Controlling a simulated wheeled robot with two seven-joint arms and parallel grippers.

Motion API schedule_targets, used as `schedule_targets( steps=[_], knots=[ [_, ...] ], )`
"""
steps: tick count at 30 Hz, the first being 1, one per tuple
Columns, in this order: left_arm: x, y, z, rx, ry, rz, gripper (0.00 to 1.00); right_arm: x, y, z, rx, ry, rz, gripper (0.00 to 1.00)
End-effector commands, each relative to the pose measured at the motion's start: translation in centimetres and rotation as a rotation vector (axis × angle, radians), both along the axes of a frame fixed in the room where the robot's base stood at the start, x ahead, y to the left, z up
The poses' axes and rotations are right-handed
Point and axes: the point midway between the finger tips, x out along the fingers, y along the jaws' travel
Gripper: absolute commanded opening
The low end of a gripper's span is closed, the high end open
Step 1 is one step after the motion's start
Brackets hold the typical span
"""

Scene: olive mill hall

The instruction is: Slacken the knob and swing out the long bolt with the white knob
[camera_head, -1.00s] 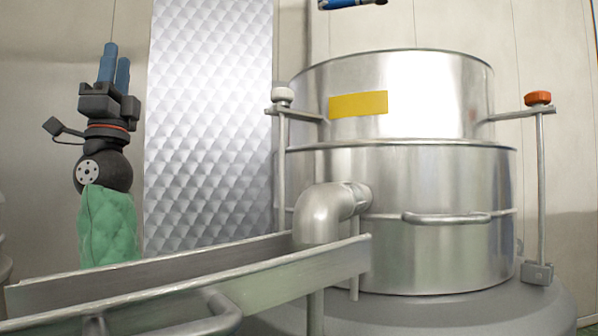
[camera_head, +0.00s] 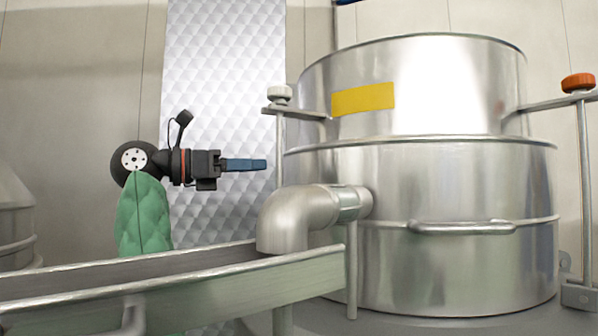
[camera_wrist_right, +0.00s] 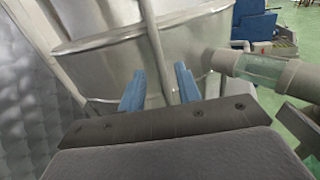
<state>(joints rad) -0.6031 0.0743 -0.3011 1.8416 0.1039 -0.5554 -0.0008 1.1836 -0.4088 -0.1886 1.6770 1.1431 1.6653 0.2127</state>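The long bolt (camera_head: 280,140) with the white knob (camera_head: 280,92) stands upright at the left side of the steel vessel (camera_head: 450,180). Its knob sits on top of a bracket arm (camera_head: 310,114) from the vessel's upper part. The bolt's lower end is hidden behind the pipe elbow and trough. My right gripper (camera_head: 262,164) points right, level, with its blue fingertips just left of the bolt below the knob. In the right wrist view its blue fingers (camera_wrist_right: 160,88) are apart, and a slim rod (camera_wrist_right: 155,50) shows between and beyond them. My left gripper is not in view.
A second bolt with an orange knob (camera_head: 577,82) stands at the vessel's right. A pipe elbow (camera_head: 290,215) runs from the vessel into a metal trough (camera_head: 180,285) below my right gripper. A handle (camera_head: 460,228) sticks out from the vessel front. A quilted metal panel (camera_head: 225,90) stands behind.

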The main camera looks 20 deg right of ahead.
Motion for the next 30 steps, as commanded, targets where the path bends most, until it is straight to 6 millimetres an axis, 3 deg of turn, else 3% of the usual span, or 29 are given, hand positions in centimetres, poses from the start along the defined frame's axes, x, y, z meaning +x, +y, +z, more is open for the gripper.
schedule_targets(
  steps=[5,21,30],
  knots=[
    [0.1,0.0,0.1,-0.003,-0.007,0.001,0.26,0.1,-0.6,-0.6,0.037,-0.002,0.003,0.33],
    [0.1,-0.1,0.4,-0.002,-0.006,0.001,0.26,0.1,-7.3,-0.6,0.034,-0.002,0.003,0.33],
    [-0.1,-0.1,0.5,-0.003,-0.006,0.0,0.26,0.1,-7.8,-0.6,0.034,-0.001,0.003,0.33]
  ],
)
